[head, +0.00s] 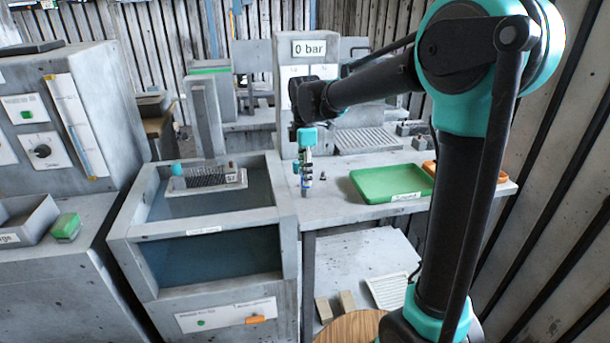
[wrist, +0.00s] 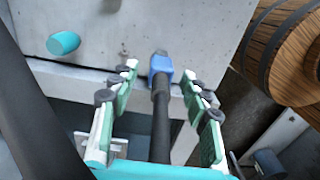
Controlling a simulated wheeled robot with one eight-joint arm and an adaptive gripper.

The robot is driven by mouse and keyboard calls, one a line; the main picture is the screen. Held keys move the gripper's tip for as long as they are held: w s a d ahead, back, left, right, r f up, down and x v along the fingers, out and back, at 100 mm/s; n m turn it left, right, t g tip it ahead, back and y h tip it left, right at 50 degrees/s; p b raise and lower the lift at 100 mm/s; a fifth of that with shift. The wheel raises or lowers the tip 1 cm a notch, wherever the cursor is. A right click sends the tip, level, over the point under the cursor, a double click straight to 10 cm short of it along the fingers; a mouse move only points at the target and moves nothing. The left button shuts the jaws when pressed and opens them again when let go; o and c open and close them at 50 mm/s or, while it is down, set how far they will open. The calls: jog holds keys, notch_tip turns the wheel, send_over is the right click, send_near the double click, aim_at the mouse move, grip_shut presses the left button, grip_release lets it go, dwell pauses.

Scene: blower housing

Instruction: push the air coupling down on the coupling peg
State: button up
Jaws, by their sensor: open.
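My gripper (head: 305,172) points down over the left part of the grey worktop in the head view. In the wrist view my gripper (wrist: 160,72) has its two green-padded fingers spread apart. A blue block (wrist: 161,65), which looks like the air coupling, shows between the fingertips with a black hose or rod (wrist: 161,120) running from it toward the palm. Clear gaps show on both sides, so the fingers do not touch it. I cannot tell whether it sits on the coupling peg; anything beneath it is hidden.
A water tank (head: 205,228) stands left. A grey column with a "0 bar" display (head: 309,48) rises behind. A teal cylinder (wrist: 63,43) shows at left in the wrist view.

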notch_tip(320, 180, up, 11)
jog(key=shift+r, duration=0.1)
dwell(0.5)
